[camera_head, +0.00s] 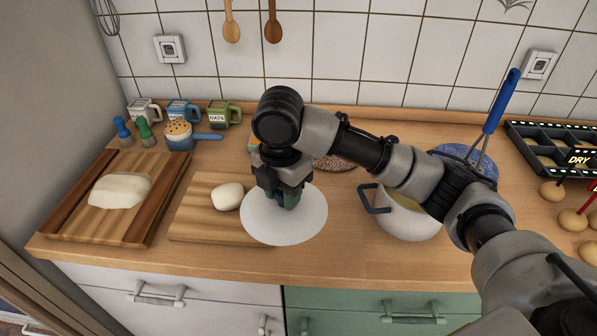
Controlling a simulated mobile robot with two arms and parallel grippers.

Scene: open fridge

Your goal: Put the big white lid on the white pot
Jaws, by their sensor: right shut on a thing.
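The big white lid (265,223) is a flat round disc over the right end of a small cutting board and the counter. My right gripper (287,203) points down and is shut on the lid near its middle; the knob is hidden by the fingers. I cannot tell whether the lid touches the board or hangs just above it. The white pot (405,222) with a dark blue handle (374,199) stands to the right of the lid, apart from it. My right arm covers much of the pot's opening and its right side. My left gripper is out of view.
Left of the lid are a dough ball (228,196) on the small board (205,232) and a larger board (105,224) with dough. Several eggs and a black tray (550,130) are at the right.

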